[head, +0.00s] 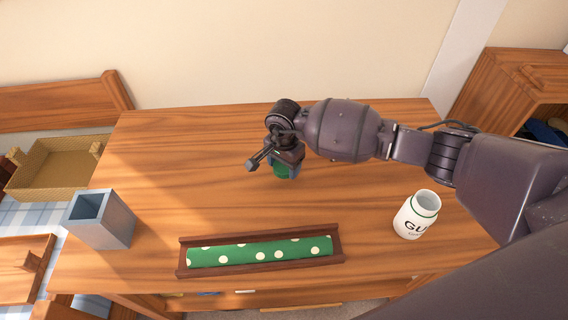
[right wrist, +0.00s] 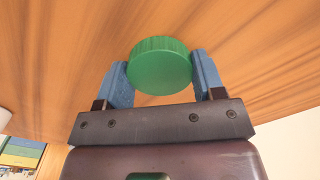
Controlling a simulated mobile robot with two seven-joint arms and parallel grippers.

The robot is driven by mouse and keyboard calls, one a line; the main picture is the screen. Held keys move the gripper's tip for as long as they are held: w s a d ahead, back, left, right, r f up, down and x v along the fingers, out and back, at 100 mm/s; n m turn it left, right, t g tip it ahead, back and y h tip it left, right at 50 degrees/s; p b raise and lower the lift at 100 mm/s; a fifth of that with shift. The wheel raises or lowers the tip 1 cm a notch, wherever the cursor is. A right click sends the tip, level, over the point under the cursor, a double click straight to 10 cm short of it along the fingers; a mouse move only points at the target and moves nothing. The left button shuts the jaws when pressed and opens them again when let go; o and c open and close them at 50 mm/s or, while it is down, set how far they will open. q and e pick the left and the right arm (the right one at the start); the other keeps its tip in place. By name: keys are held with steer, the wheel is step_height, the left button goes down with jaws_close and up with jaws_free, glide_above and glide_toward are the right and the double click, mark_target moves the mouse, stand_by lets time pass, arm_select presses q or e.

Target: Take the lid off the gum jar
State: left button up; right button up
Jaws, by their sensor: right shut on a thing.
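The gum jar (head: 417,215) is white with dark lettering and a green line near its rim. It stands upright and open-topped on the right of the wooden table in the head view. My right gripper (head: 284,168) is over the middle of the table, well to the left of the jar. It is shut on the round green lid (right wrist: 160,66), held between the blue fingers in the right wrist view. The lid also shows below the gripper in the head view (head: 281,172). I cannot tell whether the lid touches the table. My left gripper is not in view.
A dark wooden tray (head: 340,252) with a green, white-dotted roll (head: 260,252) lies at the table's (head: 150,150) front. A grey-blue square holder (head: 103,222) stands at the left corner. A wicker basket (head: 60,165) is off the table at left. The table's back left is clear.

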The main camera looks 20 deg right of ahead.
steer(key=shift+f, duration=0.25)
steer(key=o, duration=1)
steer(key=shift+r, duration=0.55)
step_height(320, 180, up, 11)
steer(key=shift+r+p, duration=0.2)
steer(key=shift+p, duration=0.75)
